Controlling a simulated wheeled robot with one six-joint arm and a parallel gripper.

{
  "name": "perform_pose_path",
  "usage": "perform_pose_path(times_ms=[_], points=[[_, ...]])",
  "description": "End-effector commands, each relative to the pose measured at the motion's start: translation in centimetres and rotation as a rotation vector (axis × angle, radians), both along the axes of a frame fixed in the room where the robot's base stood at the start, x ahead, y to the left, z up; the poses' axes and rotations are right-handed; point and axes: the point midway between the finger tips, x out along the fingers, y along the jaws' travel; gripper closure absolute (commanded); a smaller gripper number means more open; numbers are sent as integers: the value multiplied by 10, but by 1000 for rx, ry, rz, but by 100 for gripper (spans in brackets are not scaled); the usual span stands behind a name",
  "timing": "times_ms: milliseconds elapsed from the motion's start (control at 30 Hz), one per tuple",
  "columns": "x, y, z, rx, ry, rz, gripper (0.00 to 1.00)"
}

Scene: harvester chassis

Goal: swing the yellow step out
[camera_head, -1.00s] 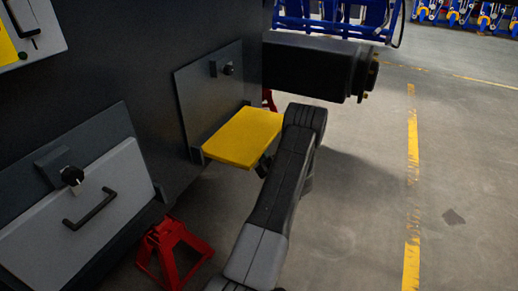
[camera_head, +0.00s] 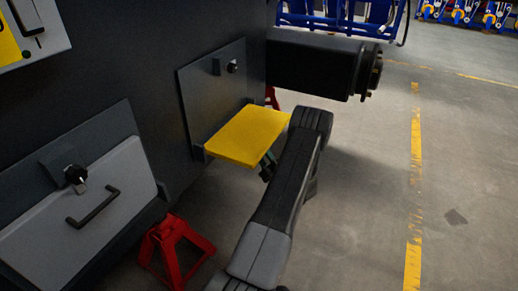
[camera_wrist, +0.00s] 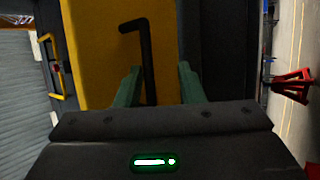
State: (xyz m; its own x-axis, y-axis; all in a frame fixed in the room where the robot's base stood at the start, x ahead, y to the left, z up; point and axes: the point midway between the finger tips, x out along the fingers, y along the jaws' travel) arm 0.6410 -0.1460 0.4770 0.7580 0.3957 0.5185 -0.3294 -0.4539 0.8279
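The yellow step (camera_head: 248,137) juts out roughly level from a dark mounting plate (camera_head: 215,95) on the chassis side. In the wrist view its yellow face (camera_wrist: 95,60) fills the upper middle, with a black bent handle (camera_wrist: 146,60) on it. My gripper (camera_wrist: 162,78) has two green fingers spread apart, with the lower part of the handle between them. I see a gap on the right side; contact on the left is unclear. In the head view my gripper (camera_head: 268,165) is small, partly hidden, at the step's underside near its outer edge.
A black knob (camera_head: 232,67) sits on the plate above the step. A grey panel (camera_head: 85,210) with a handle is at left. Red stands (camera_head: 175,250) are below the chassis. A black cylindrical housing (camera_head: 318,68) projects above my arm. Open floor lies to the right.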

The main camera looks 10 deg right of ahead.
Motion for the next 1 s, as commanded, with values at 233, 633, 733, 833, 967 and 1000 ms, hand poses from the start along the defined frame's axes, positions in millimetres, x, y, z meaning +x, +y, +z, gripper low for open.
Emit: perform_pose_path(times_ms=[233, 633, 733, 833, 967, 1000], points=[[-44, -23, -29, 4, 6, -2, 68], [-88, -44, -60, 1, 2, 0, 68], [-90, -45, -61, 1, 2, 1, 68], [-90, -45, -62, 1, 1, 2, 68], [-90, -45, -62, 1, 1, 2, 68], [-89, -45, -61, 1, 1, 2, 68]])
